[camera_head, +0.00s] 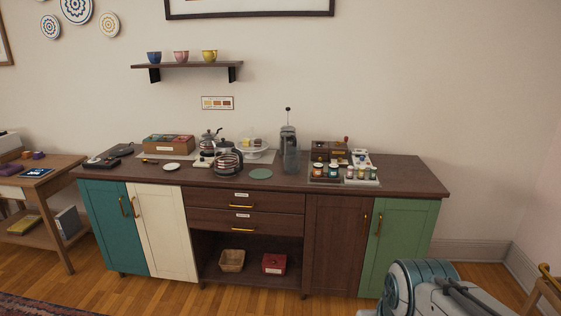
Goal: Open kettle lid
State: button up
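A rounded dark glass pot with a metal band (228,163) stands near the middle front of the sideboard top. It looks most like the kettle, but it is small and I cannot tell whether its lid is open or shut. A glass pot with a dark knobbed top (209,145) stands just behind it to the left and could also be the kettle. My gripper is not in view.
The sideboard (400,180) also bears a box of packets (168,143), a tall grey appliance (289,150), a round green mat (261,173) and a tray of jars (344,180). A shelf with cups (187,66) hangs above. Wood floor (335,305) lies in front.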

aim_at(223, 144)
jog(key=i, duration=1.9)
jog(key=u, duration=1.85)
jog(key=i, duration=1.55)
jog(key=z, duration=1.35)
